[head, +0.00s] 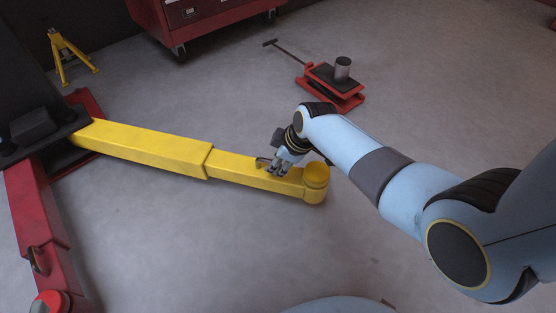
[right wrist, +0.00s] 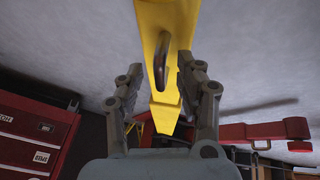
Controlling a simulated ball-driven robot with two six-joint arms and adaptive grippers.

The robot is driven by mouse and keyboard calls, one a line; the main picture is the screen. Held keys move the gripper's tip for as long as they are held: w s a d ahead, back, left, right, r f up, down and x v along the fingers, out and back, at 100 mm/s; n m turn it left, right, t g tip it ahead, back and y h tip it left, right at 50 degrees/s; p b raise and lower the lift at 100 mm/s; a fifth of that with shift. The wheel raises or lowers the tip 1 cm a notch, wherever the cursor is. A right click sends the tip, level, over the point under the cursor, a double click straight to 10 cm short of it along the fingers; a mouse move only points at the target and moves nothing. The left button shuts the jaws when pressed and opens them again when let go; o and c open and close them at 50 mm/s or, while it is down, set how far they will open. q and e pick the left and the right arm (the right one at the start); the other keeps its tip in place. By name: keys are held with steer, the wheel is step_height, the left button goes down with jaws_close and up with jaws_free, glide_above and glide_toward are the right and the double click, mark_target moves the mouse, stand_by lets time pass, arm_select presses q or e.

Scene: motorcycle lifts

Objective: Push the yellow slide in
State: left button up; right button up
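The yellow slide (head: 237,168) sticks out to the right from the thicker yellow sleeve (head: 140,143) of a lift arm. A round yellow pad (head: 316,176) sits on its outer end. A small dark handle (head: 262,162) stands on the slide, a little short of the pad. My right gripper (head: 273,166) is at the handle, over the slide. In the right wrist view, the gripper's (right wrist: 160,72) fingers are apart, with the curved handle (right wrist: 162,62) and the yellow slide (right wrist: 168,20) showing between them. I cannot tell whether a finger touches the handle. My left gripper is out of view.
A red lift arm (head: 35,215) with a red pad lies at the left. A red jack (head: 332,86) with a grey cylinder stands beyond my right arm. A red tool cabinet (head: 205,20) and a yellow stand (head: 68,58) are at the back. Floor before the slide is clear.

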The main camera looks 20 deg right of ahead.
jaws_close()
stand_by(0.4)
